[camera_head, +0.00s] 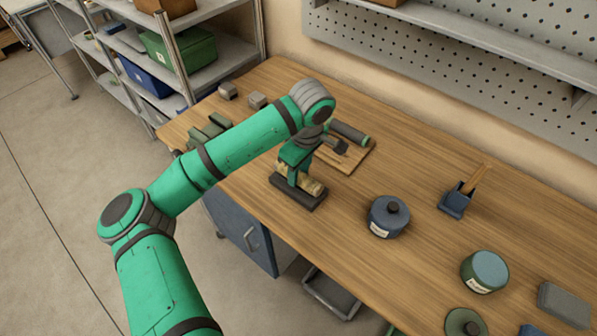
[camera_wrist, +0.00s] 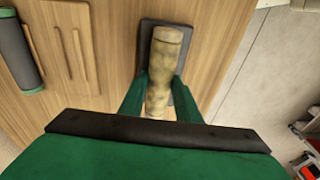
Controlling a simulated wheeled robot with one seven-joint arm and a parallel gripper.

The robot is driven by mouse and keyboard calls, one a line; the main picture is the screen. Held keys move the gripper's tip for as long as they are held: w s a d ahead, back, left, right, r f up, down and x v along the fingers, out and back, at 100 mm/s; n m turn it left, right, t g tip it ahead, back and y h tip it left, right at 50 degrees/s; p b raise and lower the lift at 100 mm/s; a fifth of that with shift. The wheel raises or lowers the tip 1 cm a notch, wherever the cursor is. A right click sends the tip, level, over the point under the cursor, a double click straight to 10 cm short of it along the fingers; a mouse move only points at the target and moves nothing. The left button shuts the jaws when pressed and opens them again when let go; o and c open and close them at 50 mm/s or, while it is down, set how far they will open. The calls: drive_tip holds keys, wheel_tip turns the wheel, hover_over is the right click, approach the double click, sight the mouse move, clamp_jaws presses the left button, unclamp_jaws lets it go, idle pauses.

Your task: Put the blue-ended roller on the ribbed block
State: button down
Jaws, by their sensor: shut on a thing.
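My gripper (camera_head: 300,177) is shut on a mottled tan roller (camera_head: 312,187), which lies between its green fingers. In the wrist view, my gripper (camera_wrist: 160,100) grips the tan roller (camera_wrist: 162,60) along its sides. A dark flat block (camera_head: 290,196) is directly under the roller; it also shows in the wrist view (camera_wrist: 182,36). I cannot tell whether the roller touches it, and no ribs are clear on it. I see no blue end on either roller.
Green blocks (camera_head: 207,131) and two small grey blocks (camera_head: 228,90) are at the table's left. A blue lidded pot (camera_head: 386,218), a blue holder (camera_head: 455,202), a round tin (camera_head: 484,272) and a grey block (camera_head: 564,304) stand to the right. A pegboard wall (camera_head: 430,60) is behind.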

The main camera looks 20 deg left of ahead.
sight(302, 176)
drive_tip(key=shift+f, duration=0.2)
drive_tip(key=c, duration=1.3)
unclamp_jaws()
wheel_tip(302, 176, up, 12)
drive_tip(key=d, duration=0.1)
drive_tip(key=shift+s+d, duration=0.2)
drive_tip(key=shift+a, duration=0.1)
